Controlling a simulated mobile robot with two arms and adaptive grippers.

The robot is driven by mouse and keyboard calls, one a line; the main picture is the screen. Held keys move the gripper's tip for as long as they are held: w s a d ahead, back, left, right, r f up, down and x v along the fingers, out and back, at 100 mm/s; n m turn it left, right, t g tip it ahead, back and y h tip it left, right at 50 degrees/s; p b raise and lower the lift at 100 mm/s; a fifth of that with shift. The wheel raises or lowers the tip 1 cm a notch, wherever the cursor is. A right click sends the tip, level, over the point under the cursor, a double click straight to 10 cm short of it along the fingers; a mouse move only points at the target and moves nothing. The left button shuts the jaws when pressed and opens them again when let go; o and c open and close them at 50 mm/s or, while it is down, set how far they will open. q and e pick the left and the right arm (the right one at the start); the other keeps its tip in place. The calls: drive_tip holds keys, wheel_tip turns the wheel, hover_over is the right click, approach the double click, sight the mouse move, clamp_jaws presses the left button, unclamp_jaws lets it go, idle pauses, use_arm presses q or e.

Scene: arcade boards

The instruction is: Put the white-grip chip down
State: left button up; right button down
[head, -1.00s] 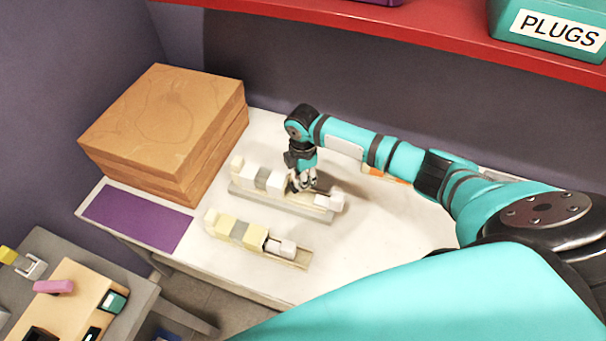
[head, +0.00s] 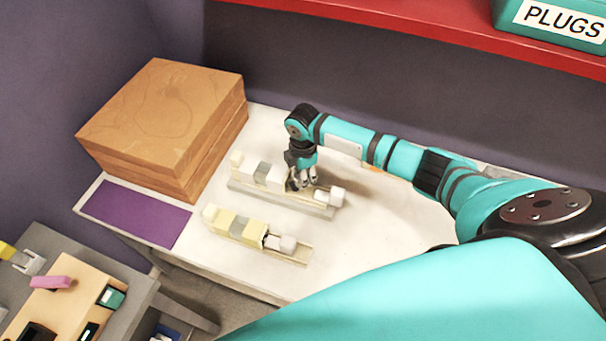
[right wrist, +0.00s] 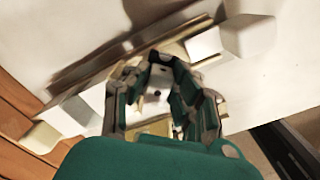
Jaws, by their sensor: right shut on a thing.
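My right gripper (head: 304,183) points down over the rear board (head: 316,208), which carries pale blocks, a grey block and a white block at its right end. In the right wrist view the fingers (right wrist: 157,88) are shut around a small whitish piece with a dark spot (right wrist: 154,98), seemingly the white-grip chip. The fingers hide most of it, and I cannot tell whether it touches the board. A second board (head: 296,257) with yellowish blocks and a whitish end block lies in front. My left gripper is out of view.
A stack of brown boxes (head: 165,125) and a purple mat (head: 138,214) are at the left of the white table (head: 380,225). A red shelf (head: 420,30) with a teal PLUGS bin (head: 550,22) runs above. The table right of the boards is mostly clear.

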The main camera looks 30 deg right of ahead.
drive_tip(key=shift+f+b, duration=0.7)
drive_tip(key=shift+f, duration=0.6)
drive_tip(key=shift+r+p, duration=1.85)
drive_tip(key=shift+p, duration=0.2)
drive_tip(key=shift+f, duration=0.15)
drive_tip(key=shift+f+b, duration=1.2)
drive_tip(key=shift+f, duration=0.45)
drive_tip(key=shift+r+p, duration=1.85)
drive_tip(key=shift+p, duration=0.1)
drive_tip(key=shift+f, duration=0.15)
